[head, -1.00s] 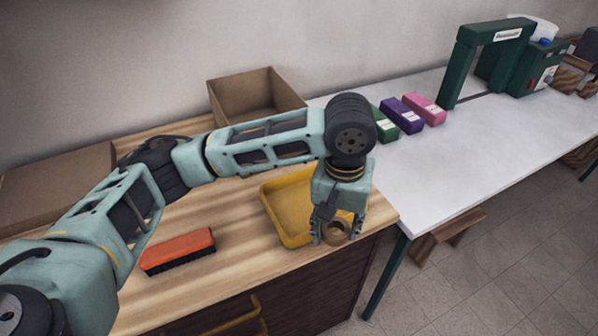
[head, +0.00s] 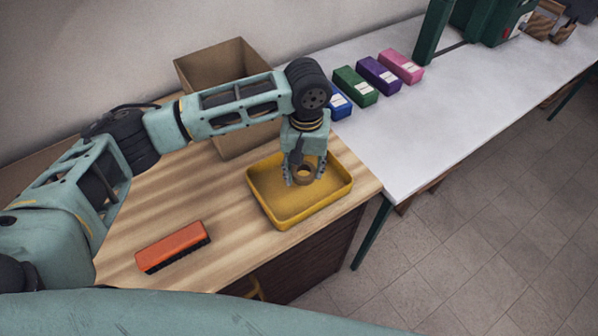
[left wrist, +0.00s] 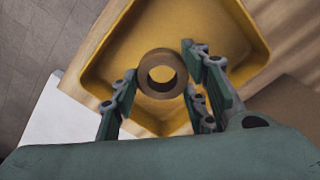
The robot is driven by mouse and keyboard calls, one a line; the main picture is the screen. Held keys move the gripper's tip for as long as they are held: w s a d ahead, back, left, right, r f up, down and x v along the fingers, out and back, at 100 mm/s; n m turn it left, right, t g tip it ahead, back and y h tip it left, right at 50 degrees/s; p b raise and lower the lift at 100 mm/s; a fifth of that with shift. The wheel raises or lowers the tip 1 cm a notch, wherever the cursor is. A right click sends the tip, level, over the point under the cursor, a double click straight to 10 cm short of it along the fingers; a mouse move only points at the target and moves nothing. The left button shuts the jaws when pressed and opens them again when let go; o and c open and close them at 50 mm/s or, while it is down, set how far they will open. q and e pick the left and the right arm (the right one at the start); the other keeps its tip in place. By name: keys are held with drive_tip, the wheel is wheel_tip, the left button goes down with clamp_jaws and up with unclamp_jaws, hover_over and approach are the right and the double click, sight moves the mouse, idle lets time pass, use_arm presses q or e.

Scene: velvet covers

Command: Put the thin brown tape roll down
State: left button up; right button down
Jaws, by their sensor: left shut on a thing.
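The thin brown tape roll (head: 306,182) is held between the fingers of my left gripper (head: 305,177), over the right part of the yellow tray (head: 277,205). In the left wrist view the roll (left wrist: 162,95) shows as a ring with an open hole between the fingertips (left wrist: 160,77), with the yellow tray (left wrist: 228,30) behind it. I cannot tell whether the roll touches the tray floor. The tray looks otherwise empty. My right gripper is not in view.
An orange brush (head: 172,247) lies left of the tray on the wooden counter (head: 215,200). An open cardboard box (head: 197,88) stands behind my arm. Blue, green (head: 355,87), purple (head: 379,75) and pink boxes stand on the white table (head: 440,120).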

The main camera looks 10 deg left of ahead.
sight(300, 169)
use_arm(q)
drive_tip(key=shift+w+a+f, duration=0.2)
drive_tip(key=shift+a+f, duration=0.25)
drive_tip(key=shift+a, duration=0.2)
wheel_tip(300, 169, down, 3)
drive_tip(key=shift+f+p, duration=0.1)
drive_tip(key=shift+p, duration=0.5)
drive_tip(key=shift+f, duration=0.4)
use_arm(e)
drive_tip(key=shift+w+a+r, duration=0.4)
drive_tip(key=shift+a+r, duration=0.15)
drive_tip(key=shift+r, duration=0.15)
use_arm(q)
drive_tip(key=shift+f, duration=0.1)
drive_tip(key=o, duration=1)
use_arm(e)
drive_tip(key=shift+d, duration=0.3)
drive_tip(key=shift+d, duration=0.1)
